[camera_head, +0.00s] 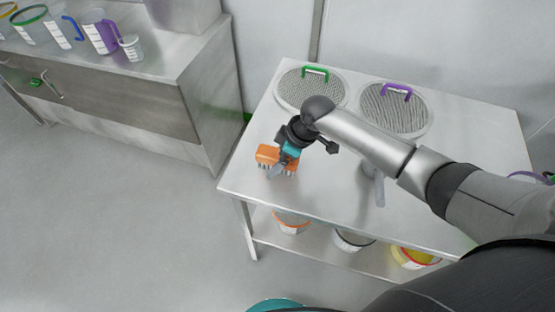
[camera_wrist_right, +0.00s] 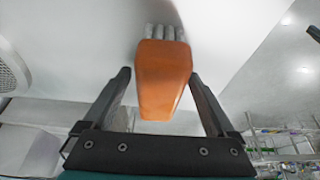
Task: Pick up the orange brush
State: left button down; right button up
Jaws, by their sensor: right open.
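The orange brush (camera_head: 265,153) lies on the white table (camera_head: 330,190) near its left edge, with its grey bristles toward the front. My right gripper (camera_head: 280,168) is over the brush and hides part of it. In the right wrist view the orange brush body (camera_wrist_right: 163,75) sits between the two open fingers of the right gripper (camera_wrist_right: 163,92), with gaps visible on both sides. Its grey bristles (camera_wrist_right: 165,32) point away from the gripper. My left gripper is not in view.
Two round mesh sieves, one with a green handle (camera_head: 316,71) and one with a purple handle (camera_head: 396,91), lie at the table's back. Buckets (camera_head: 292,221) stand on the shelf below. A steel counter (camera_head: 150,75) with jugs is at left.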

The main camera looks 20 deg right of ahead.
jog(key=shift+f, duration=0.25)
dwell(0.6)
grip_shut()
dwell(0.6)
